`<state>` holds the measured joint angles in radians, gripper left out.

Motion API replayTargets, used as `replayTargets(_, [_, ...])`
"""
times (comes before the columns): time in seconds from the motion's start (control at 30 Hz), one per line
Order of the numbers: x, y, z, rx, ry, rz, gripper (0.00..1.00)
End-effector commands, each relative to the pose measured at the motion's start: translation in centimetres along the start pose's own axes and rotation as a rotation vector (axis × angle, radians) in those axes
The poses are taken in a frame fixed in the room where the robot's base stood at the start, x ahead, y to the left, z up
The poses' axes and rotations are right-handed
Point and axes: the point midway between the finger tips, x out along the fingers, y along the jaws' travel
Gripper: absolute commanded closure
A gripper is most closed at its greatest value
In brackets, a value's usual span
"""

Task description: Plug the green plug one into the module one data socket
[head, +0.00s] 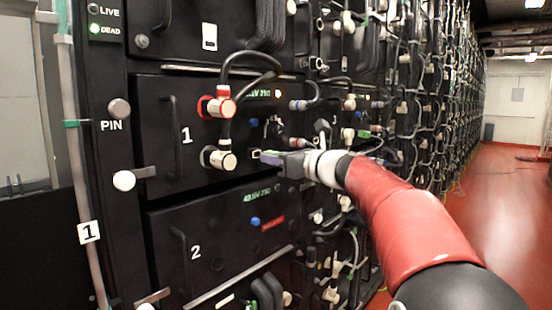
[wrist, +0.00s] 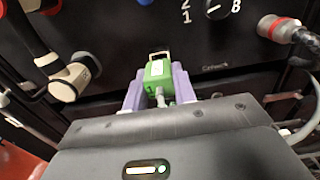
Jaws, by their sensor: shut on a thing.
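In the head view my gripper (head: 276,158) is in front of the right part of module one (head: 165,100), marked with a white 1. I cannot tell whether the plug touches the panel.
A red-collared connector (head: 217,106) and a white connector (head: 222,160) with black cables stick out left of my gripper. Module two (head: 195,270) is below. In the wrist view a beige connector (wrist: 75,80) is left and a red-ringed one (wrist: 280,28) right. Dense cables hang to the right.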

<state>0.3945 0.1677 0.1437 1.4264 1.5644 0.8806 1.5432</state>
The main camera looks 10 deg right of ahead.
Motion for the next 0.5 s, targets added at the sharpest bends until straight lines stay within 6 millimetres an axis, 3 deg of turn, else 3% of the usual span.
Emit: replayTargets(0.5, [0.31, 0.02, 0.10, 0.000, -0.001, 0.000, 1.00])
